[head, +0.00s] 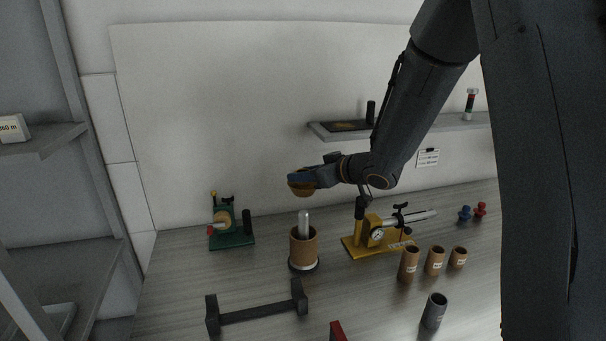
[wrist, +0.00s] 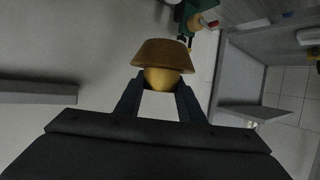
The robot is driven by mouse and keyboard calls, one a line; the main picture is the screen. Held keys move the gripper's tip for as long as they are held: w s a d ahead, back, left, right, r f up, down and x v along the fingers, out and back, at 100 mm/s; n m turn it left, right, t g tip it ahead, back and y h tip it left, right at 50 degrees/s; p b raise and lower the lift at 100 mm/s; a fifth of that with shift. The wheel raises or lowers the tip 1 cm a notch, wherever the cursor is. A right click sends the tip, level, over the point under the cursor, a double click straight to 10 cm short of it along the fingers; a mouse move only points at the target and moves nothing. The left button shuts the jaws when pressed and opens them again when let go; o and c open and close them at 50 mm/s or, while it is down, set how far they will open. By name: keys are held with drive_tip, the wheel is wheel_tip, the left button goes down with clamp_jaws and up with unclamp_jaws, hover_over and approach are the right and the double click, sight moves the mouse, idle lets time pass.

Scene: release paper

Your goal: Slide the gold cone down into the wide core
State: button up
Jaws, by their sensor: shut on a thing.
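The gold cone (wrist: 162,58) is held between the fingertips of my gripper (wrist: 160,88), with its wide brown-gold face outward in the wrist view. In the head view the cone (head: 302,188) hangs at the tip of my gripper (head: 308,178), shut on it. The wide core (head: 303,249), a brown cardboard tube, stands upright on a dark base with a pale ring on the table. A silver rod rises from inside its open top. In the head view the cone is above the core and the rod, apart from both. The core does not show in the wrist view.
A green device (head: 231,233) stands left of the core, and a yellow stand with a dial gauge (head: 376,237) stands right. Several small brown tubes (head: 434,261), a grey tube (head: 434,310) and a dark cradle (head: 257,313) are nearer. A wall shelf (head: 345,130) is behind.

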drive_tip(key=shift+r, duration=0.1)
drive_tip(key=b, duration=0.3)
hover_over(308, 222)
drive_tip(key=w+a, duration=0.1)
drive_tip(key=shift+w+f, duration=0.1)
drive_tip(key=shift+f, duration=2.9)
drive_tip(key=shift+p, duration=0.6)
drive_tip(key=shift+f+b, duration=3.05)
drive_tip(key=shift+f, duration=1.95)
